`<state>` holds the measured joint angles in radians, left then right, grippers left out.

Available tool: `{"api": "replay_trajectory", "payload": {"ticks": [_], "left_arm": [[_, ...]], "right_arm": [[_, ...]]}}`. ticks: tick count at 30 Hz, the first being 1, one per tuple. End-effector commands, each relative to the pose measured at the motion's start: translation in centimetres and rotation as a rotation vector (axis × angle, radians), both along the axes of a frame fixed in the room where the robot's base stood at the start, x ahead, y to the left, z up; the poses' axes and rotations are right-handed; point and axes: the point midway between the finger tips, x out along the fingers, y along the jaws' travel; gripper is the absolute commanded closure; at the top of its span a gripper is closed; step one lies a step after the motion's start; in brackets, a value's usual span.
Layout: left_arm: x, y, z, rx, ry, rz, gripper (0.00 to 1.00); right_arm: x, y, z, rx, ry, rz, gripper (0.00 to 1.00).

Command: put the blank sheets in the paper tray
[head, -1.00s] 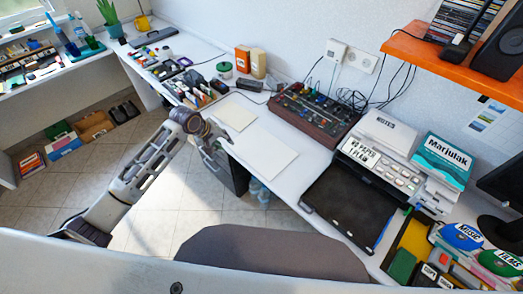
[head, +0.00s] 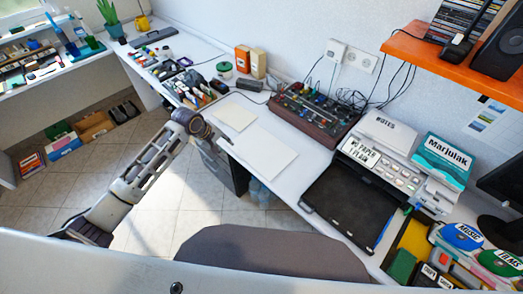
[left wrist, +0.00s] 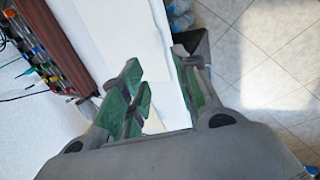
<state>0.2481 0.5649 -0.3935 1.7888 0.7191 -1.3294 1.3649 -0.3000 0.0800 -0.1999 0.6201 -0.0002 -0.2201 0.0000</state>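Two blank sheets lie flat on the white desk in the head view: a smaller cream sheet (head: 236,117) and a larger white sheet (head: 266,152) closer to me. My left gripper (head: 219,138) is at the desk's front edge, just left of the larger sheet. In the left wrist view the left gripper (left wrist: 160,92) is open, its green-padded fingers apart with the white desk edge region between them. I cannot tell whether a finger touches a sheet. My right gripper is not in view.
A dark mixer box (head: 312,110) with cables stands behind the sheets. A teal-and-white Marjulak pack (head: 445,160) sits on the printer's right. Discs and coloured boxes fill the right end. A dark cabinet (head: 232,172) stands under the desk edge.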

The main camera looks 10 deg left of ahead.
Motion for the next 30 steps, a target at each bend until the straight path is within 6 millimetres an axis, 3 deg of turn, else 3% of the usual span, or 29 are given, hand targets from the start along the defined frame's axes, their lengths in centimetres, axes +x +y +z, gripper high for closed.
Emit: {"api": "replay_trajectory", "payload": {"ticks": [18,30], "left_arm": [[2.3,-1.8,-6.1,0.000,0.000,0.001,0.69],[2.7,-2.1,-7.0,0.001,-0.001,-0.002,0.69]], "right_arm": [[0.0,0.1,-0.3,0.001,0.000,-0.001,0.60],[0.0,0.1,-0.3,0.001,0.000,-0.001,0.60]]}}
